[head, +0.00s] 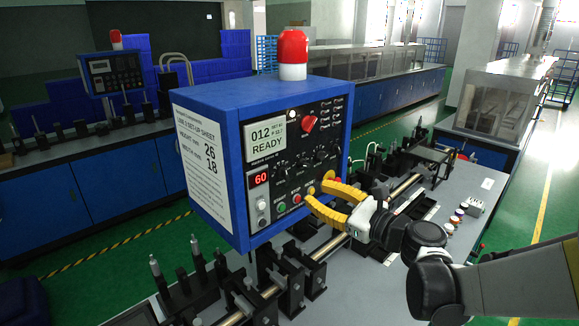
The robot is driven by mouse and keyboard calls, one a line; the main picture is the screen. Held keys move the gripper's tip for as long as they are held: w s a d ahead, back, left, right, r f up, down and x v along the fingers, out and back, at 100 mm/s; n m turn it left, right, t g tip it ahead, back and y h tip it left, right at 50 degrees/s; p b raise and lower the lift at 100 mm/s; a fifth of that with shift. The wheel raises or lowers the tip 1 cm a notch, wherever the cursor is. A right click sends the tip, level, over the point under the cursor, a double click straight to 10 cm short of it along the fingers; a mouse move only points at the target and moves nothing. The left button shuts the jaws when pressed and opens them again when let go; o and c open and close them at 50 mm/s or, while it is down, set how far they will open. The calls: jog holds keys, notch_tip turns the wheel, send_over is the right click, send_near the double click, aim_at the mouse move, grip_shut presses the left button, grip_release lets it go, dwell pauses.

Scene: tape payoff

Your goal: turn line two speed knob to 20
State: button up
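A blue control box (208,100) stands on the bench with its dark panel facing right. The labels are too small to tell which is the speed knob. My gripper (318,189) has its two yellow fingers apart at the panel's lower right. They partly hide that corner; I cannot tell whether they touch it or whether anything sits between them.
A set-up sheet (203,155) on the box's left side reads 26 and 18. A red beacon (292,50) tops the box. Dark clamp fixtures (285,280) and a metal rod stand below the panel.

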aim_at(288, 176)
jog(key=x, duration=1.1)
jog(key=shift+d+r, duration=0.1)
jog(key=shift+r, duration=0.15)
jog(key=shift+c, duration=0.2)
grip_shut()
